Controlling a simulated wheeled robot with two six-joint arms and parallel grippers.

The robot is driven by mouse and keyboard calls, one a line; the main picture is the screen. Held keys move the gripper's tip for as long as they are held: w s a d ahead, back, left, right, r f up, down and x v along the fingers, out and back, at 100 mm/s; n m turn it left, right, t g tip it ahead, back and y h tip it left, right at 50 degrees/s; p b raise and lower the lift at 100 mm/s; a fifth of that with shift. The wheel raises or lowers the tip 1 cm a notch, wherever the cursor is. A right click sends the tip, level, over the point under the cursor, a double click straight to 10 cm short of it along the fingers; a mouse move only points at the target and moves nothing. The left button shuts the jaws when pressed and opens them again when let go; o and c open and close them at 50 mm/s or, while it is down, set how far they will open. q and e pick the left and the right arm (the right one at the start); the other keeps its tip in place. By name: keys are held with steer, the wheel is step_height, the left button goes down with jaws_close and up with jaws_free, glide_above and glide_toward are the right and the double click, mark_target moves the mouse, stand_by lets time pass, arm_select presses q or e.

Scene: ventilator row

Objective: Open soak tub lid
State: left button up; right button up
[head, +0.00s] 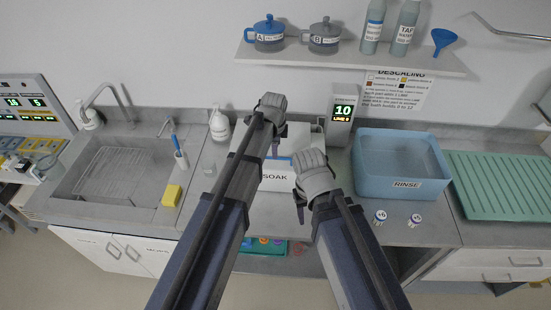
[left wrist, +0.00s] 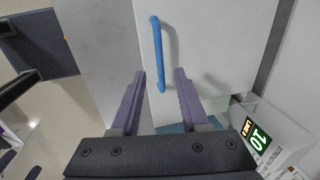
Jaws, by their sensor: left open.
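The soak tub (head: 275,177) is a white box marked SOAK in the middle of the counter, largely covered by my arms. Its white lid (left wrist: 215,45) lies shut as far as I can see, with a blue bar handle (left wrist: 156,35) that also shows partly in the head view. My left gripper (left wrist: 160,72) is open above the lid, its two fingers on either side of the handle's near end; I cannot tell whether they touch it. My right gripper (head: 300,192) is by the tub's front right corner, mostly hidden behind its own wrist.
A display box (head: 342,112) reading 10 stands behind the tub at right. A blue rinse basin (head: 405,187) is to the right, with two small marked cups (head: 380,217) before it. The sink (head: 115,175), yellow sponge (head: 172,195) and white bottle (head: 219,126) are left. A shelf (head: 350,58) hangs above.

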arm_select(q)
steer(key=f+b, duration=0.1)
steer(key=f, duration=0.1)
steer(key=w+f+b, duration=0.1)
steer(key=f+b, duration=0.1)
steer(key=shift+f, duration=0.25)
jaws_close()
stand_by(1.3)
